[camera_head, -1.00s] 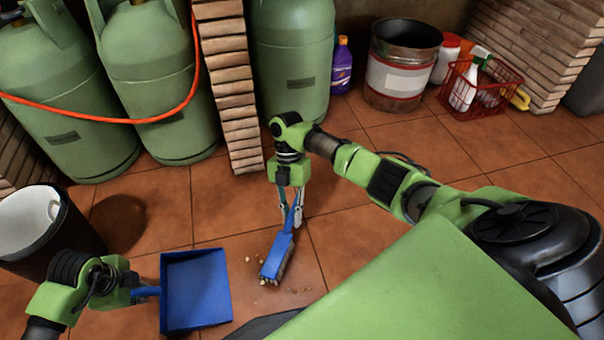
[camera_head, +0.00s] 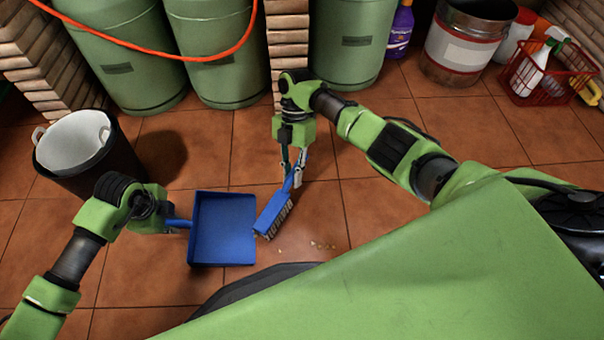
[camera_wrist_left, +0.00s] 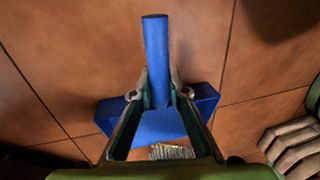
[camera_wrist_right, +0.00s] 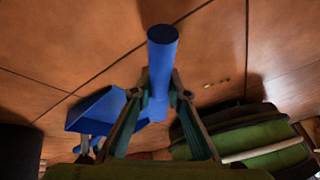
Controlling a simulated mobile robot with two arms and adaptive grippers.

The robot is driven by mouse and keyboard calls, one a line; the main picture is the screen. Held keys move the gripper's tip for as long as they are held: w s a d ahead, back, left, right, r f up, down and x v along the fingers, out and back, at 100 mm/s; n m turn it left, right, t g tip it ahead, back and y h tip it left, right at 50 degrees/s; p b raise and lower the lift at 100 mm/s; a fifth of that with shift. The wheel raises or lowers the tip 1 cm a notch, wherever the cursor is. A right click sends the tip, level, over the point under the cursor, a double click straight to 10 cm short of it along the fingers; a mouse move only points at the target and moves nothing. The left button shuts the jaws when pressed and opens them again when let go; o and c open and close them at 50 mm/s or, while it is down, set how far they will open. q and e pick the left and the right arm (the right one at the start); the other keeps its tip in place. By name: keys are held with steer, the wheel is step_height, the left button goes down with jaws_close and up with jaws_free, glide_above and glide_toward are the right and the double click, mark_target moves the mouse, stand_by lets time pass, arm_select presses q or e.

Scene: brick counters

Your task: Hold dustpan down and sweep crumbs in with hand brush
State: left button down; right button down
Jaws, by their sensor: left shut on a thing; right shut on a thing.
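The blue dustpan (camera_head: 222,230) lies on the tiled floor, its open edge toward the right. My left gripper (camera_head: 168,224) is shut on its handle (camera_wrist_left: 156,60) from the left. My right gripper (camera_head: 296,178) is shut on the handle (camera_wrist_right: 161,65) of the blue hand brush (camera_head: 272,212). The brush is tilted, with its pale bristles at or just beside the dustpan's right edge; I cannot tell whether they touch it. A few small crumbs (camera_head: 322,245) lie on the floor right of the brush. Any crumbs under the bristles are hidden.
A black bin with a white liner (camera_head: 75,145) stands at the left. Green gas cylinders (camera_head: 215,50) and a brick pillar (camera_head: 288,45) stand behind. A metal bucket (camera_head: 462,45), a purple bottle (camera_head: 400,28) and a red basket (camera_head: 525,78) are at the back right.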

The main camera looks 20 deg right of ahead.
steer(key=a, duration=0.2)
steer(key=w+a, duration=0.1)
steer(key=a, duration=0.2)
steer(key=w+a, duration=0.1)
steer(key=a, duration=0.1)
steer(key=shift+w+a+r, duration=0.15)
steer(key=shift+w+a, duration=0.1)
steer(key=shift+s+d+r, duration=0.2)
steer(key=shift+d+r, duration=0.35)
steer(key=shift+r, duration=0.2)
steer(key=shift+s+d+r, duration=0.15)
steer(key=shift+d+r, duration=0.35)
steer(key=shift+r, duration=0.3)
steer(key=shift+s+d+r, duration=0.2)
steer(key=shift+d+r, duration=0.35)
steer(key=shift+r, duration=0.2)
